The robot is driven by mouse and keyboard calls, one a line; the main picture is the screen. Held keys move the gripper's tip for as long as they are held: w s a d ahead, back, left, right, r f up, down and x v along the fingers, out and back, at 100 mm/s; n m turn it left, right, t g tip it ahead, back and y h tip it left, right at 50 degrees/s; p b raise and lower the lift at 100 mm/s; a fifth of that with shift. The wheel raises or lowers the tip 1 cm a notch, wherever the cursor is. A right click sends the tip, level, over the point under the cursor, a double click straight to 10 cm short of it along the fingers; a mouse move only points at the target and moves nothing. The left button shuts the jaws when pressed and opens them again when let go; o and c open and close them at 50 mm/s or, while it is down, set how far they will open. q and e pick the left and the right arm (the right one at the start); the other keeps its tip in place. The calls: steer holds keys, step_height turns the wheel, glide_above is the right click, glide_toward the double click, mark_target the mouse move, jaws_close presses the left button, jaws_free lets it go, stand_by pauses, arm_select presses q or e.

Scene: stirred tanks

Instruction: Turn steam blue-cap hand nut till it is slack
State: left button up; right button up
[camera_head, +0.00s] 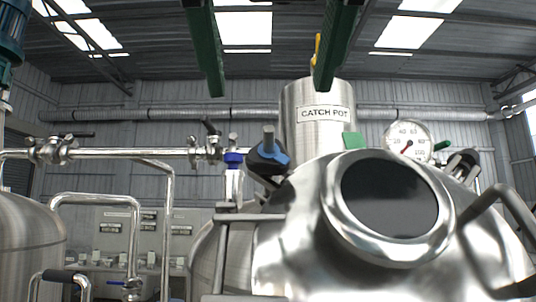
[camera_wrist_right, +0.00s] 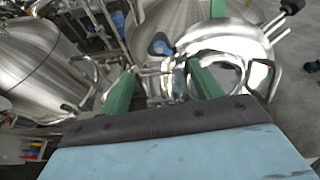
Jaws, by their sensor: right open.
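A dark hand nut with a blue cap (camera_head: 272,155) sits on a grey threaded stem beside the large steel lid, just left of the catch pot's foot. It also shows in the right wrist view (camera_wrist_right: 161,46), beyond the fingertips. My right gripper (camera_head: 269,92) reaches in from the top with two green fingers spread wide. In the head picture the fingertips are above the nut and apart from it. Which way the nut is threaded down cannot be told. My left gripper is not in view.
The domed steel vessel lid (camera_head: 300,235) has a round dark sight glass (camera_head: 390,195). A catch pot (camera_head: 318,125) and a pressure gauge (camera_head: 408,141) stand behind. A blue-collared valve (camera_head: 233,160) and pipework are close left of the nut. Another dark nut (camera_head: 462,163) is at right.

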mark_target(270, 134)
steer(key=p+x, duration=0.1)
steer(key=x, duration=0.9)
steer(key=shift+w+f, duration=0.15)
steer(key=shift+w, duration=0.15)
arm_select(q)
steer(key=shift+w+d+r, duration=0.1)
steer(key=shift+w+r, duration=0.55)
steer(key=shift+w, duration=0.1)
arm_select(e)
steer(key=shift+c, duration=0.8)
steer(key=c, duration=0.8)
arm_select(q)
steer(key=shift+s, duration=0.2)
